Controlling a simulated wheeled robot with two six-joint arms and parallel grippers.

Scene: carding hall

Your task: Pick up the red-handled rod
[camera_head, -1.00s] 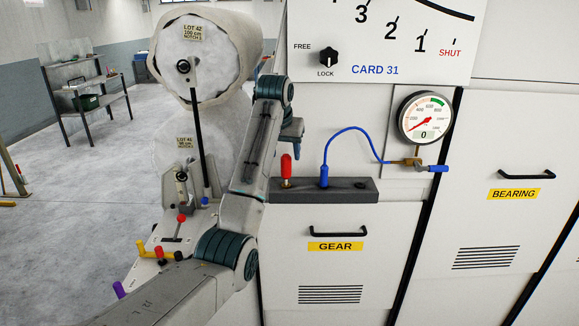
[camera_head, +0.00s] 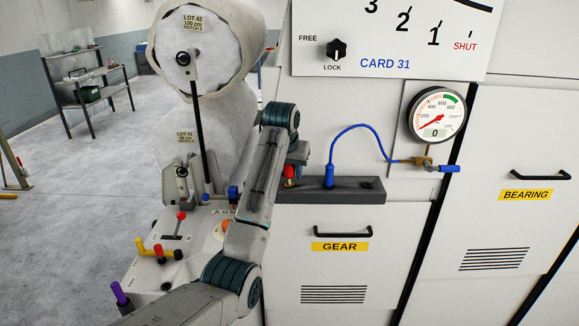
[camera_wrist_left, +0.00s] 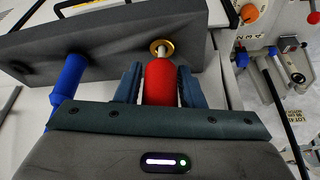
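The red-handled rod (camera_head: 289,172) stands upright in the left end of a dark grey holder (camera_head: 340,196) on the front of the card machine. In the left wrist view its red handle (camera_wrist_left: 160,84) lies between the two blue-grey fingers, with the rod's thin end at a brass ring. My left gripper (camera_head: 293,168) is around the handle from above and partly hides it. It looks open, with a thin gap beside the handle. My right gripper is in neither view.
A blue plug (camera_head: 329,176) with a blue hose stands in the same holder, close to the right of the rod, and leads to a gauge (camera_head: 436,115). A lever panel (camera_head: 190,240) lies left of my arm. Cabinet doors fill the right.

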